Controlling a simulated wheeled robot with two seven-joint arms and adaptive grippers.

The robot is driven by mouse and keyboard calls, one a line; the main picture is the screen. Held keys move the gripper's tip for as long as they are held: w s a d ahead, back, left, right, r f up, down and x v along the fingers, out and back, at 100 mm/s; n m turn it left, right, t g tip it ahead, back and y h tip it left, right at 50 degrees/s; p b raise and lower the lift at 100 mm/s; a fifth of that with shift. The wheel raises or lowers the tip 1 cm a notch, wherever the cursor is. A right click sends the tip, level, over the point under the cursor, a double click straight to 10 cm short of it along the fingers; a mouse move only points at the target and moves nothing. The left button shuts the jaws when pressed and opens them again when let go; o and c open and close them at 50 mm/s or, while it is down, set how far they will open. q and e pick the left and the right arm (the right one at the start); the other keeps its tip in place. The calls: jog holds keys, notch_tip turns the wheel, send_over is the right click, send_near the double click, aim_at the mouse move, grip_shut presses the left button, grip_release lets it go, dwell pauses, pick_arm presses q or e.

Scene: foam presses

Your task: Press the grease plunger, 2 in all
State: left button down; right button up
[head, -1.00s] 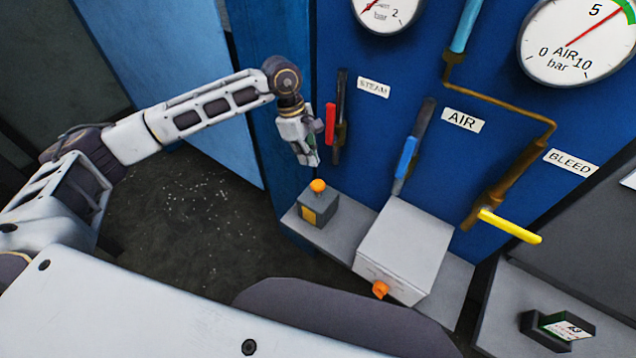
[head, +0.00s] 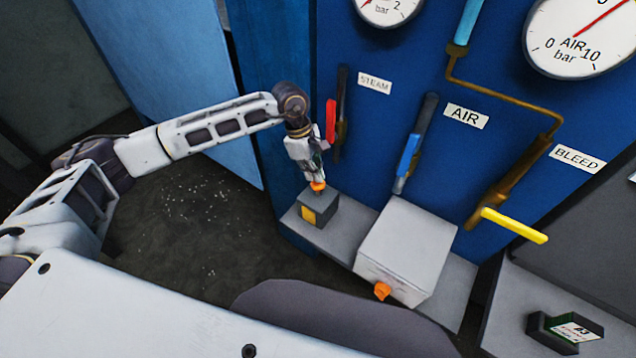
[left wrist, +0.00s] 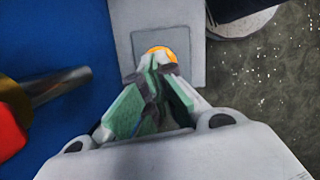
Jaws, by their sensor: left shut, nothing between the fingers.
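The grease plunger is an orange knob (head: 318,186) on top of a small dark grey box (head: 322,211) with a yellow label, standing on the grey ledge. My left gripper (head: 314,178) points down with its fingers shut and empty, its tips at the top of the knob. Whether they touch it I cannot tell for certain. In the left wrist view the shut fingertips (left wrist: 155,65) lie over the orange knob (left wrist: 163,52) and partly hide it. My right gripper is not in view.
A red handle (head: 330,121) on the STEAM pipe is close beside my left gripper. A white box (head: 405,245) with an orange knob stands to the right on the ledge. A blue handle (head: 408,155) and a yellow handle (head: 514,225) stick out from the blue panel.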

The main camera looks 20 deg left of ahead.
aim_at(313, 184)
pick_arm(q)
jog(key=shift+f, duration=0.15)
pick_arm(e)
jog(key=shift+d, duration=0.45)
pick_arm(q)
jog(key=shift+f+b, duration=1.15)
jog(key=shift+f, duration=0.1)
jog(key=shift+s+f+b, duration=0.1)
jog(key=shift+f+b, duration=0.85)
jog(key=shift+f, duration=0.2)
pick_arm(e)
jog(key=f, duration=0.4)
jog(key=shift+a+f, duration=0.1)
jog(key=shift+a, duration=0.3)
pick_arm(q)
jog(key=shift+r, duration=0.1)
jog(key=shift+w+a+r+b, duration=0.15)
jog(key=shift+a+r+b, duration=0.1)
jog(key=shift+a, duration=0.5)
jog(key=shift+w+a+r+b, duration=0.1)
jog(key=shift+a+r, duration=0.1)
jog(key=shift+a, duration=0.5)
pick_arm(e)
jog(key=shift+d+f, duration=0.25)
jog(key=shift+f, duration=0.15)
pick_arm(q)
jog(key=shift+r, duration=0.1)
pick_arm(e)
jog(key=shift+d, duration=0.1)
